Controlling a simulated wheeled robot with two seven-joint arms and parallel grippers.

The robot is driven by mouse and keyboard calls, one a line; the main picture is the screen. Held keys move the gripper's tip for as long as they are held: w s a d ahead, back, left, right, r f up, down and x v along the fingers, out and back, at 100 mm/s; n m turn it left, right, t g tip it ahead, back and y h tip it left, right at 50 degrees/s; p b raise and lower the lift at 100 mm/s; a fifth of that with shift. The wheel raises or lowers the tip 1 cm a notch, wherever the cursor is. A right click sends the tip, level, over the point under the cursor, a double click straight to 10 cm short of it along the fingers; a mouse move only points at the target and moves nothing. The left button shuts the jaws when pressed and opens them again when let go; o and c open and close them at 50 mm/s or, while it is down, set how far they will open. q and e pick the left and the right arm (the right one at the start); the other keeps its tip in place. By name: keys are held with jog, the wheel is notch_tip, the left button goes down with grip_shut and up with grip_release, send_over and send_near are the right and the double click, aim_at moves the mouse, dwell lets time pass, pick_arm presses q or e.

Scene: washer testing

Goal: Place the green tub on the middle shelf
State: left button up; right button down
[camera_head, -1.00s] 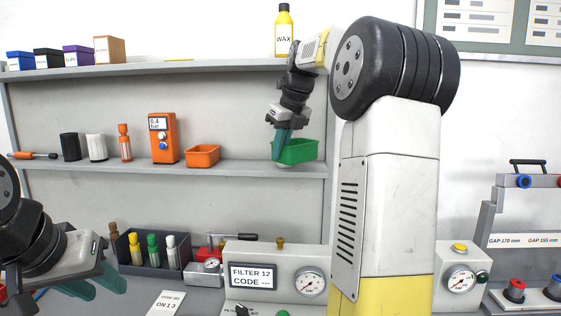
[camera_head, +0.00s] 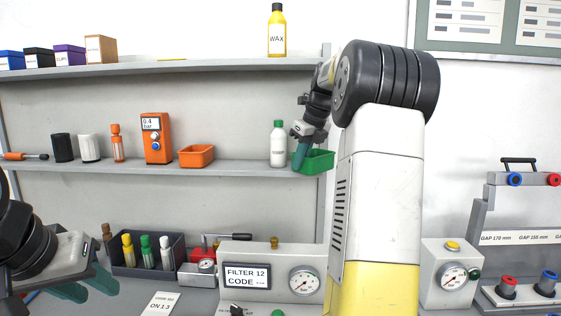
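The green tub (camera_head: 320,160) is at the right end of the middle shelf (camera_head: 232,168), level with the shelf and overlapping its front edge in the picture. I cannot tell whether its base touches the shelf. My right gripper (camera_head: 300,158) points down at the tub's left side, with its teal fingers closed on the wall there. One finger is mostly hidden. My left gripper (camera_head: 88,287) is low at the left, empty, with its teal fingers apart.
A white bottle with a green cap (camera_head: 278,146) stands just left of the tub. An orange tub (camera_head: 196,157) and orange gauge (camera_head: 156,138) stand further left. A yellow wax bottle (camera_head: 277,32) is on the top shelf. Shelf between orange tub and white bottle is clear.

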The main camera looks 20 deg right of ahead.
jog(key=c, duration=1.6)
grip_release()
jog(key=shift+f, duration=0.1)
jog(key=shift+c, duration=0.2)
jog(key=v, duration=0.7)
jog(key=shift+r, duration=0.3)
jog(key=s+a+f+n+t, duration=0.1)
jog(key=s+a+f+n, duration=0.3)
jog(key=s+a+n, duration=1)
jog(key=s+a+f+n, duration=0.2)
jog(key=s+f+n, duration=0.4)
jog(key=n, duration=0.3)
jog(key=s+a+f+n+t, duration=0.1)
jog(key=s+a+f+n, duration=0.2)
jog(key=s+f+n, duration=0.3)
jog(key=n, duration=0.3)
jog(key=shift+s+a, duration=0.2)
jog(key=shift+a, duration=0.15)
